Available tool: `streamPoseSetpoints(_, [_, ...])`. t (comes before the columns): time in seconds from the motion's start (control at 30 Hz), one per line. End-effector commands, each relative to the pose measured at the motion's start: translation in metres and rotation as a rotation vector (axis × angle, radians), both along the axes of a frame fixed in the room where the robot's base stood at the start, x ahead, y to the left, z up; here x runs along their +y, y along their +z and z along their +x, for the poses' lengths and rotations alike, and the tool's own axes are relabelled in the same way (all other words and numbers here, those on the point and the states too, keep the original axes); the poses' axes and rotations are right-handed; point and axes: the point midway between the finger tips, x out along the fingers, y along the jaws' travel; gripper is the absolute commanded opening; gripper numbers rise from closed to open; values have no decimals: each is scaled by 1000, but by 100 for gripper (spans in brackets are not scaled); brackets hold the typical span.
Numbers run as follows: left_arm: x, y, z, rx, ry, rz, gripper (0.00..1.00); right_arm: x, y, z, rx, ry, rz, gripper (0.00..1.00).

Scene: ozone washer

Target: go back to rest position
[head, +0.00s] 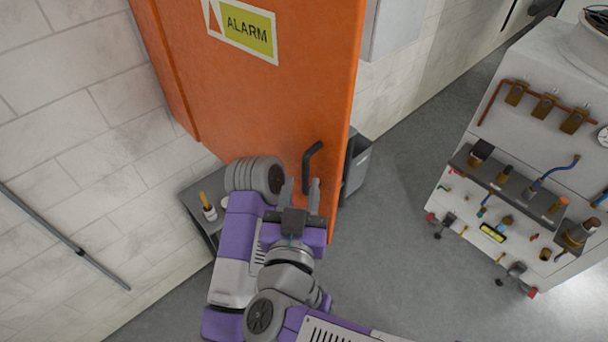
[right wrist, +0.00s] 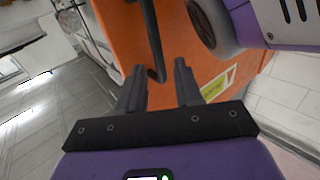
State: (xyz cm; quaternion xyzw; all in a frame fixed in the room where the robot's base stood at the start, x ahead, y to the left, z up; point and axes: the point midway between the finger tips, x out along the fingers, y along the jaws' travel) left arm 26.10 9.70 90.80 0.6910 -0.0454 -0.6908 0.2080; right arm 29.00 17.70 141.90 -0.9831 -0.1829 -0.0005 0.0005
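The orange door (head: 270,95) has a black handle (head: 312,168) near its lower right edge. My right gripper (head: 302,195) is just below the handle in the head view, with its two fingers apart. I cannot tell from these views whether a finger touches the handle. My left gripper is not in view.
A white wheeled machine (head: 510,130) with valves and fittings stands at the right. The grey floor (head: 410,200) between door and machine is clear.

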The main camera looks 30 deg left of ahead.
Motion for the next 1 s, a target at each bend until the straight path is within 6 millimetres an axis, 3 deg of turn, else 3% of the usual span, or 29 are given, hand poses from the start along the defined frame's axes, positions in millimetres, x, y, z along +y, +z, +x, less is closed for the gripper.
streamPoseSetpoints(0.2, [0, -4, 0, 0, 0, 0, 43, -9, 0, -23, -1, 0, -1, 35])
streamPoseSetpoints(0.77, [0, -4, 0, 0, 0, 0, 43, -10, 1, -24, -2, -1, 2, 35])
streamPoseSetpoints(0.87, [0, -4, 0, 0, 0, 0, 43, -5, 14, -24, -24, 11, 39, 35])
streamPoseSetpoints(0.97, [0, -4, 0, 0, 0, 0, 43, 7, 52, -24, -94, 48, 148, 35])
streamPoseSetpoints(1.0, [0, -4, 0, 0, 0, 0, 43, 11, 76, -23, -136, 70, 216, 35])
